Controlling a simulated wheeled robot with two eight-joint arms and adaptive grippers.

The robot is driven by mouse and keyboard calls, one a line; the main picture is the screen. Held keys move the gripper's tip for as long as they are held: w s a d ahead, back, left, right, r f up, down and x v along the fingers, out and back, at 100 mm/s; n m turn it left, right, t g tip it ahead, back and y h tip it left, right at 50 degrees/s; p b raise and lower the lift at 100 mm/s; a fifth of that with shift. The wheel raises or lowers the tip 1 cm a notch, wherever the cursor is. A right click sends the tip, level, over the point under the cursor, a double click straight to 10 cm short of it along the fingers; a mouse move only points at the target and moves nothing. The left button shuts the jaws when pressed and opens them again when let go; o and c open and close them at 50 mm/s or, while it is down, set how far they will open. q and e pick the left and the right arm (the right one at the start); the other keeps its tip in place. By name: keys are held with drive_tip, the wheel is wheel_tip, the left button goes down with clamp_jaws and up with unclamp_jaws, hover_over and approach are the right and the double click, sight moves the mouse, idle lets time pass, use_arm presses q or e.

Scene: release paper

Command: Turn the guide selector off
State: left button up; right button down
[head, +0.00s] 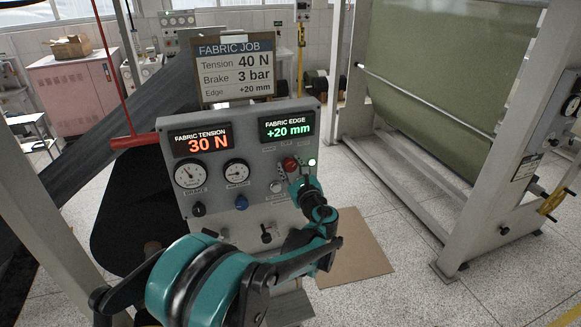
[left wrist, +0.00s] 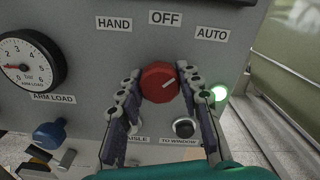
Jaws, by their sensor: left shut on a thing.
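The guide selector is a red round knob (left wrist: 158,84) on the grey control panel, with HAND, OFF and AUTO labels around its top. Its white pointer mark slants up to the right, towards the AUTO label (left wrist: 211,35) rather than the OFF label (left wrist: 165,18). In the head view the red knob (head: 290,163) sits below the fabric edge display (head: 287,127). My left gripper (left wrist: 161,76) is shut on the knob, one finger at each side. It also shows in the head view (head: 298,176), reaching up to the panel. My right gripper is not in view.
Gauges, a blue knob (head: 241,202) and small levers share the panel. A job board (head: 236,70) stands above. A fabric roll frame (head: 470,215) stands at the right.

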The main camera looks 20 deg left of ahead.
use_arm(q)
drive_tip(key=shift+n, duration=0.3)
drive_tip(key=n+b, duration=0.1)
drive_tip(key=n, duration=0.2)
drive_tip(key=shift+n+b, duration=0.75)
drive_tip(key=shift+n, duration=1.85)
drive_tip(key=o, duration=1.2)
drive_tip(key=shift+c, duration=0.2)
drive_tip(key=v, duration=1.2)
